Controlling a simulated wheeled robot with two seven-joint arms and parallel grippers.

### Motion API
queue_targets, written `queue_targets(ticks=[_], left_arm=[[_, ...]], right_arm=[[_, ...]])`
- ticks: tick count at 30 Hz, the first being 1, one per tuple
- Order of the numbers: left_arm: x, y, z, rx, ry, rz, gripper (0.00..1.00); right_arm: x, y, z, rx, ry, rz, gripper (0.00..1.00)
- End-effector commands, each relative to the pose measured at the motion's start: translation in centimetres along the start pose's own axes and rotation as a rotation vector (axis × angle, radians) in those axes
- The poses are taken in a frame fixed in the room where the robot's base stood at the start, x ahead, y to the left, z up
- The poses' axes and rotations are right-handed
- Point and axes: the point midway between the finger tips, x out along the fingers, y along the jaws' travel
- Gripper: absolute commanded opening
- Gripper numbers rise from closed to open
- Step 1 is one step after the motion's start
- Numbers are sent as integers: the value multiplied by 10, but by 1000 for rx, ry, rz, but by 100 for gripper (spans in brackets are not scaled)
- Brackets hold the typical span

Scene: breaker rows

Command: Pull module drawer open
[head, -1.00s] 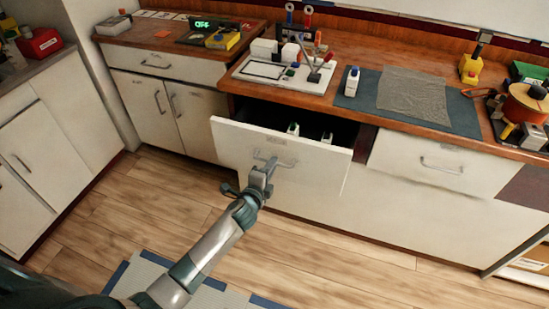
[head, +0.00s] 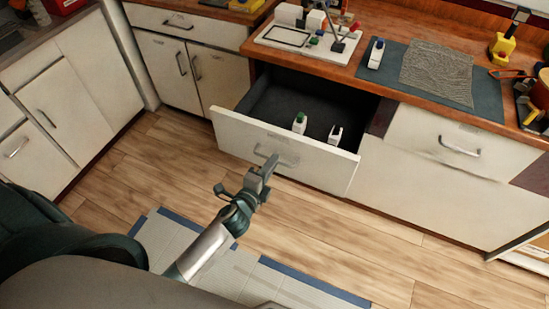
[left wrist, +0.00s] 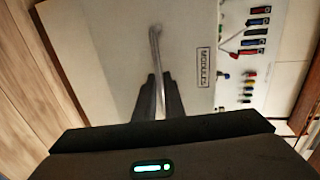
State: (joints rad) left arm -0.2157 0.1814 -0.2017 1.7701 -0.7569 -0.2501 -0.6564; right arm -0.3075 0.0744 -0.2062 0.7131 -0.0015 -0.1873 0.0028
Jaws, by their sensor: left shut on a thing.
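The module drawer (head: 235,135) is pulled out from the counter, its dark inside showing in the head view. Two small white modules, one with a green top (head: 299,122) and one with a dark top (head: 335,134), stand inside it. My left gripper (head: 268,165) is at the drawer's metal handle. In the left wrist view the fingers (left wrist: 159,95) are shut on the handle (left wrist: 155,50), beside the label "MODULES" on the white front (left wrist: 110,60). My right gripper is not in view.
The wooden counter (head: 345,75) above holds a white board (head: 290,45) with parts and a dark mat (head: 487,97) with another module. A closed drawer (head: 420,135) is to the right. Wood floor lies clear in front, with a grey mat (head: 200,255) below my arm.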

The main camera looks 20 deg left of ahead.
Motion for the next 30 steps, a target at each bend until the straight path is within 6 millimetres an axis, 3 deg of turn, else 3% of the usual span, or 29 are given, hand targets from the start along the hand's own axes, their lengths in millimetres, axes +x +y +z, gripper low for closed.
queue_targets(ticks=[10, 11, 12, 13, 23, 30], left_arm=[[-1, 1, 0, 0, 0, 1, 0], [-1, 1, 0, 0, 0, 1, 16], [-1, 1, 0, 0, 0, 1, 26], [-1, 1, 0, 0, 0, 1, 27], [-2, 0, 0, 0, 0, 0, 27], [-16, 2, 0, 1, 0, 1, 27]], right_arm=[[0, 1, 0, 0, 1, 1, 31], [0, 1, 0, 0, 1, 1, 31], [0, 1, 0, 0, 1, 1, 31], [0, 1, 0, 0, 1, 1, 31], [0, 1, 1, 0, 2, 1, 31], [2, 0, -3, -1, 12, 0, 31]])
